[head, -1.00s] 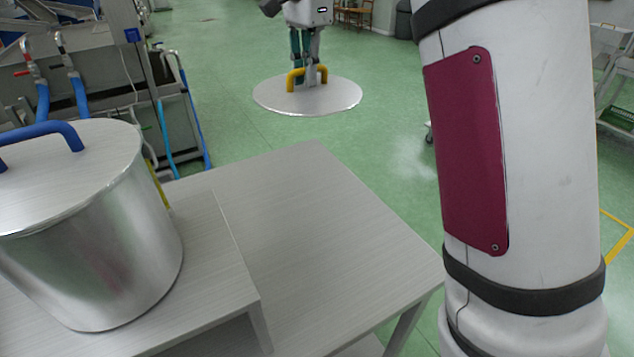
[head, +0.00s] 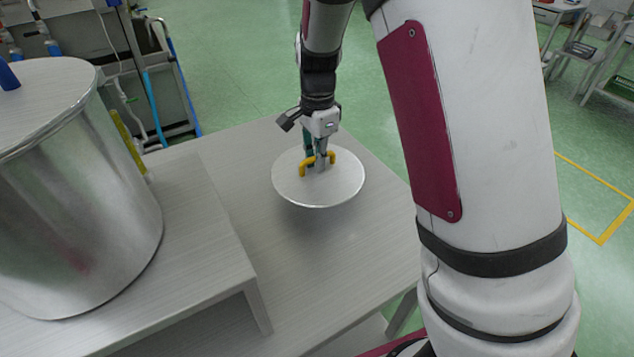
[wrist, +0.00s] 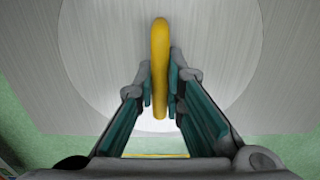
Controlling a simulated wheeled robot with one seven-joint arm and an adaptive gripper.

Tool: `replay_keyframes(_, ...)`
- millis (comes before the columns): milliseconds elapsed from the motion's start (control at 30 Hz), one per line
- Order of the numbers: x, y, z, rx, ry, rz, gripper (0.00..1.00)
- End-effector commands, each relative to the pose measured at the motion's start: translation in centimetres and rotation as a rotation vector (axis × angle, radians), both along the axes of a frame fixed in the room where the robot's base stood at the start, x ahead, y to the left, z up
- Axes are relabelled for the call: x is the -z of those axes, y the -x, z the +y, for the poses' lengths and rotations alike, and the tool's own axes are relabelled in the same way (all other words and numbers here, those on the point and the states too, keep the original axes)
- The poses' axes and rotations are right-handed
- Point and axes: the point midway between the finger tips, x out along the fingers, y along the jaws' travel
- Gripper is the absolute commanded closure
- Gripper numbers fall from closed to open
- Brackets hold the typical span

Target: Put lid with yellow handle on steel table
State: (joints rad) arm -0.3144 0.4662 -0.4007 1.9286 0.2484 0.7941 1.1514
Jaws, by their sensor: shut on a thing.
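The round steel lid (head: 318,192) with the yellow handle (head: 331,157) hangs flat from my gripper (head: 317,163), over the steel table (head: 345,245). A soft shadow shows below its front rim, so it seems a little above the top; the exact gap cannot be told. In the wrist view, the teal-padded fingers of my gripper (wrist: 160,95) are shut around the yellow handle (wrist: 160,60). The lid (wrist: 105,60) shows below the fingers with the grey tabletop (wrist: 45,70) around it.
A large steel pot (head: 85,200) with a blue-handled lid (head: 45,90) stands on a raised grey shelf (head: 205,265) at the left. The tabletop around the held lid is bare. Machinery with blue hoses (head: 155,105) stands behind at left. Green floor lies beyond the table.

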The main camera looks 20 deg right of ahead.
Motion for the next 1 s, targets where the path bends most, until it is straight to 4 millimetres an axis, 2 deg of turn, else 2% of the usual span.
replay_keyframes(100, 1.7, 0.0, 0.0, 0.002, -0.001, 0.002, 1.0)
replay_keyframes(267, 2.7, 0.0, 0.0, 0.0, -0.001, 0.001, 1.0)
replay_keyframes(533, 5.9, 0.1, 0.0, 0.002, -0.001, 0.002, 1.0)
replay_keyframes(900, 6.3, 0.0, 0.0, 0.0, -0.001, 0.0, 1.0)
replay_keyframes(933, 6.3, 0.0, 0.0, 0.0, -0.001, 0.0, 0.83)
replay_keyframes(1000, 6.3, 0.0, 0.0, 0.0, -0.001, 0.0, 0.7)
